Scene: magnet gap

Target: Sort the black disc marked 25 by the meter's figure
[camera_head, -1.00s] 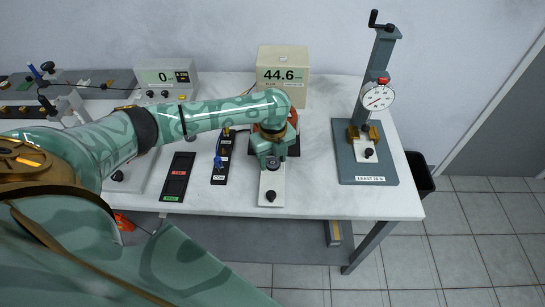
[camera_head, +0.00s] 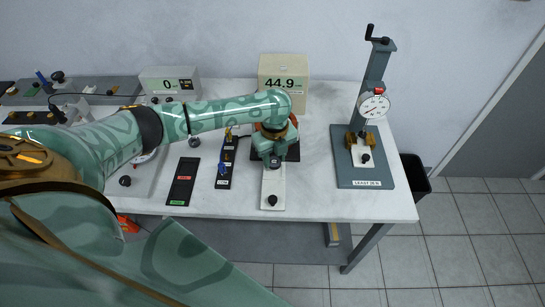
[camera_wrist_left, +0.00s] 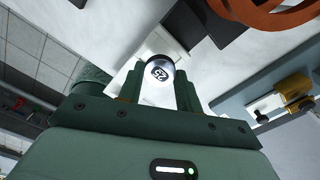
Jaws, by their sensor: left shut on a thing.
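The disc marked 25 (camera_wrist_left: 158,73) shows between my left fingertips in the wrist view, its dark face with a pale number mark toward the camera. My left gripper (camera_head: 273,160) is shut on it, above the white slide (camera_head: 273,190) with a black knob, at the front of the orange-red magnet coil (camera_head: 291,130). In the head view my gripper hides the disc. The cream meter (camera_head: 284,83) behind reads 44.9. A black tray (camera_head: 182,183) with a red and a green label lies left of the slide. My right gripper is not in view.
A dial gauge stand (camera_head: 364,150) stands at the right of the white table (camera_head: 320,197). A narrow black strip with blue and brass posts (camera_head: 226,162) lies between tray and slide. A grey box reading 0 (camera_head: 171,83) stands at the back left.

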